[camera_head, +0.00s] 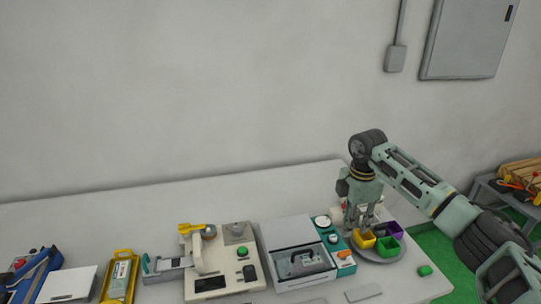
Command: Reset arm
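My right arm comes in from the lower right and reaches over the table to the far right part of the bench. Its gripper (363,222) points down at a round grey tray (385,259) that holds a yellow bin (364,240), a green bin (387,246) and a purple bin (396,229). The fingertips are small and close to the back edge of the yellow bin. I cannot tell whether they touch anything or hold something. My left arm and gripper are not in view.
A teal and grey machine (290,232) stands left of the tray, and a cream machine with a green button (216,274) left of that. A yellow tray (119,277) and a blue object (38,273) lie further left. A small green block (425,271) lies right of the tray.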

